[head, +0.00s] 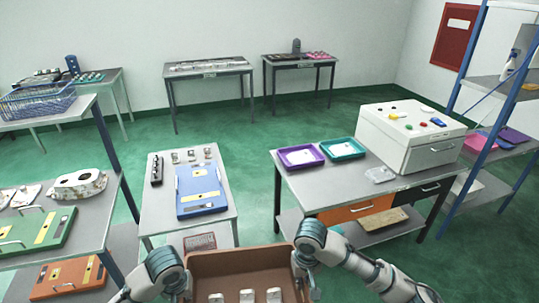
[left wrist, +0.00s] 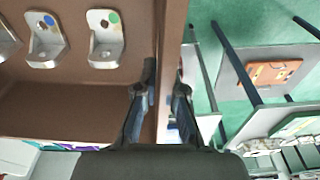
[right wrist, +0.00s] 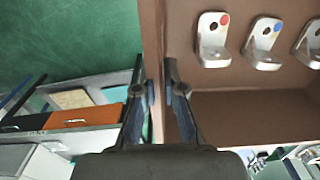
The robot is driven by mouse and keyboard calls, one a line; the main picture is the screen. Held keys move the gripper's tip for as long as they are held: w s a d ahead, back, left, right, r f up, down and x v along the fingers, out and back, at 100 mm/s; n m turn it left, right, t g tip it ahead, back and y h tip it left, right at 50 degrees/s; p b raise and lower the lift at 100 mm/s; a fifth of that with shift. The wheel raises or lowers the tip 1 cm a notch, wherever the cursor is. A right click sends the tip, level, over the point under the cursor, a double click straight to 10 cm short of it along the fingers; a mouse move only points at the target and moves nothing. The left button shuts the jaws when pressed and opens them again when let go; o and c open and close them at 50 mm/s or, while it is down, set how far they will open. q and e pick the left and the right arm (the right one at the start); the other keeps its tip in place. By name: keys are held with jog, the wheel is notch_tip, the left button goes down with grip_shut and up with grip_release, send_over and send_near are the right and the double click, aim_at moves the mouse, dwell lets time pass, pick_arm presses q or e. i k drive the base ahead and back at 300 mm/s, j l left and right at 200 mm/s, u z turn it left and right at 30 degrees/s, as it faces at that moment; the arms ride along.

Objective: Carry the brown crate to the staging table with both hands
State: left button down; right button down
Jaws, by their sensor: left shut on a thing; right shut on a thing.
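The brown crate (head: 240,262) is at the bottom middle of the head view, in front of me, with several metal castings inside. My left gripper (head: 186,287) is shut on its left wall; in the left wrist view the fingers (left wrist: 165,78) straddle that wall (left wrist: 172,40). My right gripper (head: 300,268) is shut on the right wall; the right wrist view shows its fingers (right wrist: 154,78) on either side of the wall (right wrist: 152,35). The castings carry blue, green and red dots. The crate's near side is cut off. Which table is the staging table, I cannot tell.
A narrow table (head: 157,218) with a blue board stands ahead of the crate. A table (head: 300,190) with purple and teal trays and a white box stands right. A table (head: 90,230) with castings and a blue-posted shelf (head: 462,60) flank them. Green floor lies open behind.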

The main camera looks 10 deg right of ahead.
aim_at(334, 183)
jog(key=i+z, duration=0.95)
jog(key=z, duration=0.2)
jog(key=i+l+z, duration=0.25)
jog(key=i, duration=0.3)
jog(key=i+z, duration=0.2)
jog(key=i, duration=0.35)
jog(key=i+u, duration=0.3)
jog(key=u, duration=0.2)
jog(key=i+l+u, duration=0.25)
jog(key=u, duration=0.2)
jog(key=i+l+u, duration=0.25)
jog(key=u, duration=0.25)
jog(key=i+l+u, duration=0.2)
jog(key=l+u, duration=0.25)
jog(key=j, duration=0.05)
